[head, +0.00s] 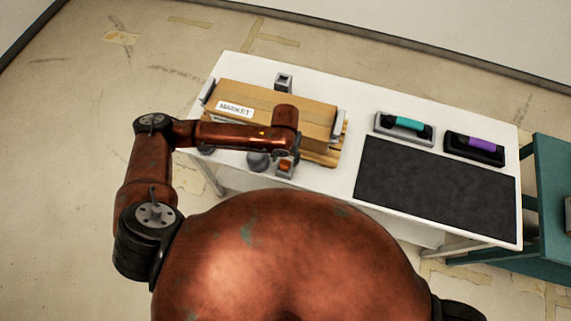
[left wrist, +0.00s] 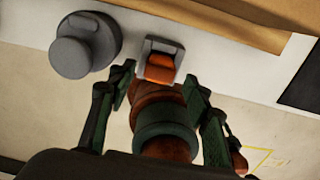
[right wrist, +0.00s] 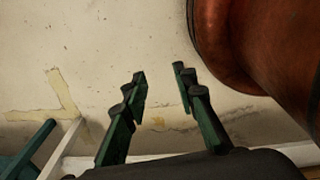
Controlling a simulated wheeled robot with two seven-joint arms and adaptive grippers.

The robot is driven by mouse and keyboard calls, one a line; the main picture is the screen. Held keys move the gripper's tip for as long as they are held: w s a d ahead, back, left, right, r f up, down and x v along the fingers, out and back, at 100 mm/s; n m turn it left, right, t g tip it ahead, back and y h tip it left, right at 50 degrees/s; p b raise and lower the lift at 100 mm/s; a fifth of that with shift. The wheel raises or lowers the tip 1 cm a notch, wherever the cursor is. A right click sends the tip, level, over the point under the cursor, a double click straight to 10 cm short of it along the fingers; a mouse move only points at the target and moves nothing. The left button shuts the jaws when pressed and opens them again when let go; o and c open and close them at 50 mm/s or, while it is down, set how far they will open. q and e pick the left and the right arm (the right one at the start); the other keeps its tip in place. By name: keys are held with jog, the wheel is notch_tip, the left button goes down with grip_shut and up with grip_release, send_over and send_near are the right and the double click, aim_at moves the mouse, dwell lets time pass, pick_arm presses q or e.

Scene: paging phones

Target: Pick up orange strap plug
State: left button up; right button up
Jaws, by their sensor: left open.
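The orange strap plug (left wrist: 160,68) sits in a small grey holder (left wrist: 164,48) at the near edge of the white table. In the head view the plug (head: 285,166) is a small orange patch beside the box. My left gripper (left wrist: 160,78) is open, its fingers on either side of the view just short of the plug, which is not held. In the head view my left wrist hides most of that gripper. My right gripper (right wrist: 160,78) is open and empty over bare floor, away from the table.
A cardboard box (head: 318,117) lies on the white table (head: 348,67) behind the plug. A round grey knob (left wrist: 72,57) stands left of the holder. A black mat (head: 435,185), a teal handset (head: 409,123) and a purple handset (head: 481,144) are at the right.

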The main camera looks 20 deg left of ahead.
aim_at(285, 163)
pick_arm(q)
notch_tip(285, 163, down, 3)
jog(key=shift+s, duration=0.1)
jog(key=shift+f, duration=0.1)
jog(key=shift+c, duration=0.9)
jog(key=c, duration=0.9)
grip_shut()
pick_arm(e)
jog(key=shift+w+a+r, duration=0.1)
jog(key=shift+w+a, duration=0.15)
jog(key=shift+w, duration=0.8)
